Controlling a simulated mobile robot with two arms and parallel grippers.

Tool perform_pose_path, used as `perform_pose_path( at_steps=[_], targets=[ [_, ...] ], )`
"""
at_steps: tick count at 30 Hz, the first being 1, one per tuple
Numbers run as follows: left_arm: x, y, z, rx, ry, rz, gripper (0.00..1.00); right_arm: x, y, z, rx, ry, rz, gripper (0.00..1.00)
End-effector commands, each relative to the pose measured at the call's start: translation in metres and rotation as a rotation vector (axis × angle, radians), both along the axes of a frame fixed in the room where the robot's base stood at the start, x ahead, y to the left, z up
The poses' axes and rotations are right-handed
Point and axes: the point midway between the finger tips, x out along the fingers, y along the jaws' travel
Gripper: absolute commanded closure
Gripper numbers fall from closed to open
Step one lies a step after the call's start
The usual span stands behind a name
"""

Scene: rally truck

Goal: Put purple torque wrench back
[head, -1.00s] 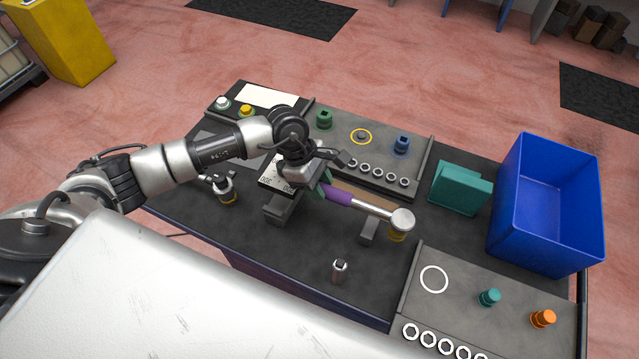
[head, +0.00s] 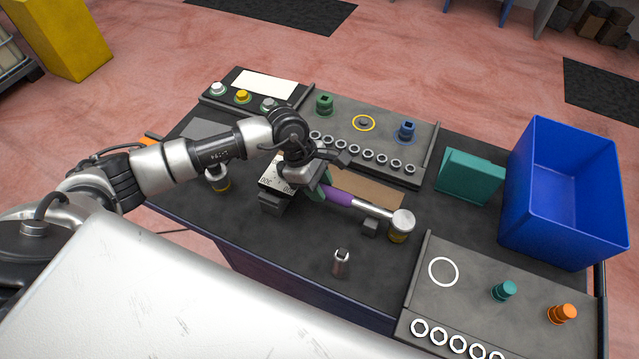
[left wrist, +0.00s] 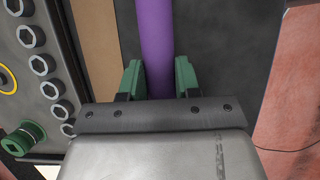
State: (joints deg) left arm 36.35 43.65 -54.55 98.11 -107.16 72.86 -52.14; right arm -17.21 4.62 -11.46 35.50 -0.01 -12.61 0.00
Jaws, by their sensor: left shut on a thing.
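The purple torque wrench has a purple handle (head: 342,197), a silver shaft and a round head (head: 402,221) with a yellowish underside. My left gripper (head: 320,187) is shut on the handle, its green fingertips on either side of it. The left wrist view shows the purple handle (left wrist: 156,50) between the fingertips (left wrist: 158,80). My right gripper is out of view.
A blue bin (head: 562,225) and a teal holder (head: 468,177) stand at the right. A socket tray (head: 385,130) lies behind; another tray (head: 470,278) lies front right. A small metal socket (head: 341,262) stands in front.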

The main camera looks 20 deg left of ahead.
Motion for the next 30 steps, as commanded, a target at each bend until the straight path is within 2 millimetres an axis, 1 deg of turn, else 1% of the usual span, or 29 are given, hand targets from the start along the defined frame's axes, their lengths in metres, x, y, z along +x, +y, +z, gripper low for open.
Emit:
perform_pose_path(
  at_steps=[5,16,17,22,23,30],
  targets=[
    [0.0009,-0.0004,0.0015,-0.003,-0.003,0.0,1.0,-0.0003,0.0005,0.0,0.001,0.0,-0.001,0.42],
    [0.0008,-0.0004,-0.0062,-0.003,-0.003,0.0,1.0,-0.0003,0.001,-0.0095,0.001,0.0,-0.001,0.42],
    [0.0009,-0.0005,-0.0057,-0.003,-0.003,0.0,0.66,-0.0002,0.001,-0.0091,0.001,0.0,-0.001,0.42],
    [0.0006,-0.0003,-0.0052,-0.002,-0.002,0.0,0.4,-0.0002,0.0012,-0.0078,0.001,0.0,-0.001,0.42],
    [0.0005,-0.0003,-0.0054,-0.001,-0.002,0.0,0.38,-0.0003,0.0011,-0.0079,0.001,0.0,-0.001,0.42],
    [-0.0006,0.0006,-0.0075,0.002,0.002,0.0,0.38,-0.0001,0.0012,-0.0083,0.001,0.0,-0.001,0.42]
  ],
)
